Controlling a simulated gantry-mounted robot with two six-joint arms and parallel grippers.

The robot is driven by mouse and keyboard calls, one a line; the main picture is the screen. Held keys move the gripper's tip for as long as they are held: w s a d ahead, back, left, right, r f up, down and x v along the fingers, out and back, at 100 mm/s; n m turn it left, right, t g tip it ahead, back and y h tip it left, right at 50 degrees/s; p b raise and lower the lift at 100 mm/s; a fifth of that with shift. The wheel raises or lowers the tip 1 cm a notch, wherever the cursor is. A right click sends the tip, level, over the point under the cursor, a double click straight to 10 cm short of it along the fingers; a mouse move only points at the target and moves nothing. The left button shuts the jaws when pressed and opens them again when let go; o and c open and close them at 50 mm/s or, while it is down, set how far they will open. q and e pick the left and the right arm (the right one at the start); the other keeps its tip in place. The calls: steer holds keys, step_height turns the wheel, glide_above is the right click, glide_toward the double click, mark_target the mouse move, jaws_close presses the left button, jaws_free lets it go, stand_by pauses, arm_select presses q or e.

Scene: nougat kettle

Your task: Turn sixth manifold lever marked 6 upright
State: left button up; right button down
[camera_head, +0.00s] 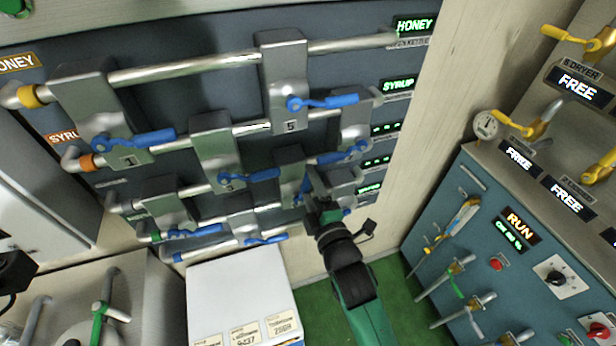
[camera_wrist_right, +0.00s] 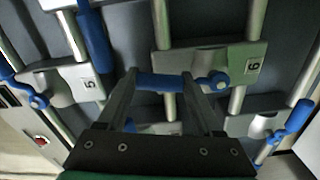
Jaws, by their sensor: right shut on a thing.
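My right gripper (camera_head: 312,182) reaches up to the lower middle of the valve bank. It is shut on a blue lever handle (camera_wrist_right: 160,82), which lies between its fingertips in the wrist view. The lever's pivot (camera_wrist_right: 215,82) sits on a grey block with a label (camera_wrist_right: 252,66) that looks like a turned 6. The handle runs crosswise to the pipes, away from the label, so it looks about upright. In the head view the gripper partly covers this lever, and I cannot read its label there.
Neighbouring blue levers are close: one just right of the gripper (camera_head: 335,158), and lever 5 (camera_head: 330,102) above. Lever 1 (camera_head: 145,138) is at the left. A white box (camera_head: 240,285) stands below the bank. A blue control cabinet (camera_head: 455,220) is at the right.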

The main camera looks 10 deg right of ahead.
steer(key=shift+s+a+r+n+p, duration=0.1)
steer(key=shift+a+n+p, duration=0.3)
steer(key=shift+n, duration=0.25)
steer(key=shift+s+a+r+n+p, duration=0.1)
steer(key=shift+a+n+p, duration=0.2)
steer(key=shift+a+n, duration=0.25)
steer(key=shift+c, duration=0.2)
jaws_free()
steer(key=s+d+p, duration=0.1)
steer(key=s+p, duration=0.1)
steer(key=s, duration=0.9)
steer(key=shift+s+d, duration=0.2)
steer(key=shift+d, duration=0.15)
